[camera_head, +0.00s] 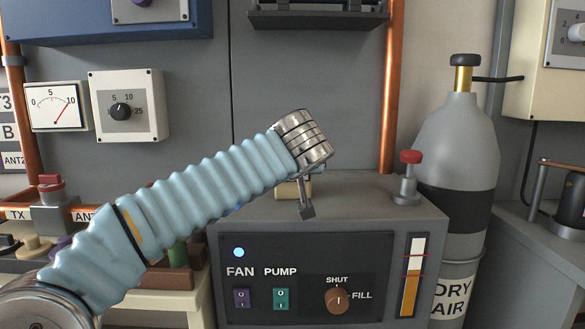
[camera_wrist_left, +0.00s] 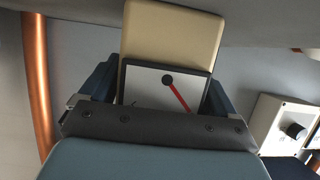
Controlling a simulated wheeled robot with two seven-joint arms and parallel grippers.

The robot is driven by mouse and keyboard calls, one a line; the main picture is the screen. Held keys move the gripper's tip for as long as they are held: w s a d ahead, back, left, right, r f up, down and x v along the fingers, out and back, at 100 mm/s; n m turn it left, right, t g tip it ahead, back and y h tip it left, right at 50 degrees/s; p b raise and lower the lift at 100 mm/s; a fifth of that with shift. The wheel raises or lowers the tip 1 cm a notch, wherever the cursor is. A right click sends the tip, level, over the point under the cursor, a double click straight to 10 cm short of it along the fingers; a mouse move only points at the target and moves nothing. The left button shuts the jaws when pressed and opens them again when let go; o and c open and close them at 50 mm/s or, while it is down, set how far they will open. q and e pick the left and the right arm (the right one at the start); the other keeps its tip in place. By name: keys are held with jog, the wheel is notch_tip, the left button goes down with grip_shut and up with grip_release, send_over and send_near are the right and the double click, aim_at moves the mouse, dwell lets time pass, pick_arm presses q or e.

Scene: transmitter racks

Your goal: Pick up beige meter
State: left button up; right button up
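The beige meter (camera_wrist_left: 172,32) is in the left wrist view, with a white dial face in a dark frame and a red needle. My left gripper (camera_wrist_left: 160,98) is at it, with one dark blue finger close along each side. No clear gap shows there, but I cannot tell whether the fingers press on it. In the head view my left arm hides most of the gripper. A small beige part (camera_head: 290,190) shows under the wrist, just over the grey cabinet top; it looks like the meter. I cannot tell whether it rests there. My right gripper is not in view.
The grey cabinet (camera_head: 330,220) with FAN and PUMP switches is below the wrist. A red-capped valve (camera_head: 408,178) stands on its right, by a grey DRY AIR bottle (camera_head: 455,150). A wall meter (camera_head: 57,106) and a knob box (camera_head: 128,105) are at left.

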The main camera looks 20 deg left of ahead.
pick_arm(q)
jog(key=shift+r, duration=0.1)
jog(key=c, duration=1.1)
